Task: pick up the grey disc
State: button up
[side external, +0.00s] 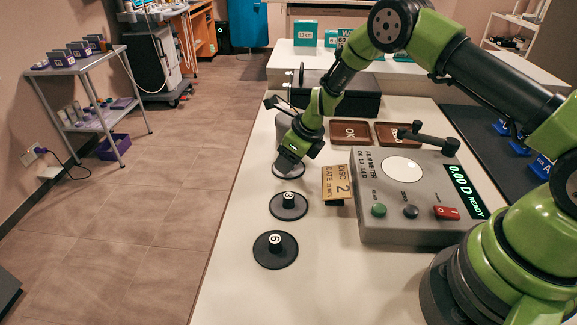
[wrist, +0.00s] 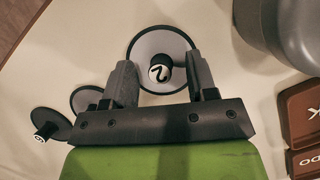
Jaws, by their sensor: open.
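The grey disc (wrist: 165,42) lies flat on the white table, with a black knob marked 2 (wrist: 160,73) at its middle. In the side view its rim (side external: 285,172) shows beneath my gripper (side external: 292,160), which hides most of it. In the wrist view my gripper (wrist: 162,66) is open, with one finger on each side of the knob. A gap shows between the knob and each finger. I cannot tell exactly how high the fingertips are above the disc.
Two black discs, marked 3 (side external: 289,205) and 6 (side external: 275,250), lie nearer the camera. A yellow card reading DISC 2 (side external: 336,185) stands beside the film meter (side external: 400,220), which reads 0.00 D READY. Brown OK tray (side external: 350,132) and a grey rounded object (wrist: 285,30) are close by.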

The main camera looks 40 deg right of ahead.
grip_shut()
